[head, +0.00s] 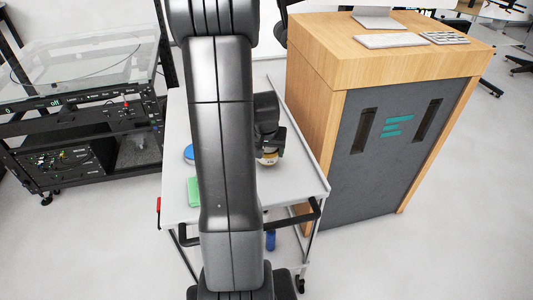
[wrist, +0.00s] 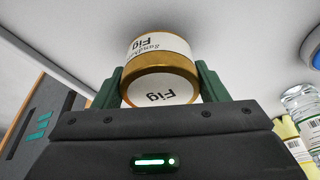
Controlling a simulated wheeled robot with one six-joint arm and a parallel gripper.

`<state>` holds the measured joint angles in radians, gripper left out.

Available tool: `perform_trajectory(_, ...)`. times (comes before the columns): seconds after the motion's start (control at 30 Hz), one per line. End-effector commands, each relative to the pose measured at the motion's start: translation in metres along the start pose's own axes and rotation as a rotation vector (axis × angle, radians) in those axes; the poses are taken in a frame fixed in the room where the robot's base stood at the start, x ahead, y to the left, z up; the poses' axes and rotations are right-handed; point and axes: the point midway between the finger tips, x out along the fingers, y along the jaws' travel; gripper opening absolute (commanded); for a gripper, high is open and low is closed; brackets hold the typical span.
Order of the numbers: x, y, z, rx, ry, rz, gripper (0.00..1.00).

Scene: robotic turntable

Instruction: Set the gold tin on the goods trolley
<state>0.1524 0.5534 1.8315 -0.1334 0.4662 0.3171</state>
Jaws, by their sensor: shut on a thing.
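The gold tin (wrist: 161,85), with a white "Fig" label, sits between the two green fingers of my gripper (wrist: 158,88) in the wrist view. My gripper is shut on it. In the head view the tin (head: 268,158) shows just below my gripper, over the right part of the goods trolley's pale top (head: 293,181). My arm hides the middle of the trolley. The trolley top (wrist: 230,45) fills the background of the wrist view. I cannot tell whether the tin touches it.
A green item (head: 194,191) and a blue item (head: 188,153) are on the trolley's left side. A wooden counter (head: 313,90) is right of the trolley; a black equipment rack (head: 90,140) is left.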

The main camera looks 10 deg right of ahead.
Motion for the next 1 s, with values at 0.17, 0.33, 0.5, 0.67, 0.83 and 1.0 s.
perform_trajectory(0.17,0.020,0.000,0.007,-0.001,-0.003,0.001,0.39)
perform_trajectory(0.33,0.022,0.000,0.006,-0.001,0.000,0.000,0.39)
perform_trajectory(0.5,0.023,0.000,0.007,-0.001,0.000,0.000,0.39)
perform_trajectory(0.67,0.024,0.000,0.008,-0.001,0.000,0.000,0.80)
perform_trajectory(0.83,0.024,0.000,0.008,-0.001,-0.001,0.000,0.88)
perform_trajectory(1.0,0.023,0.000,0.007,-0.001,-0.001,0.000,0.88)
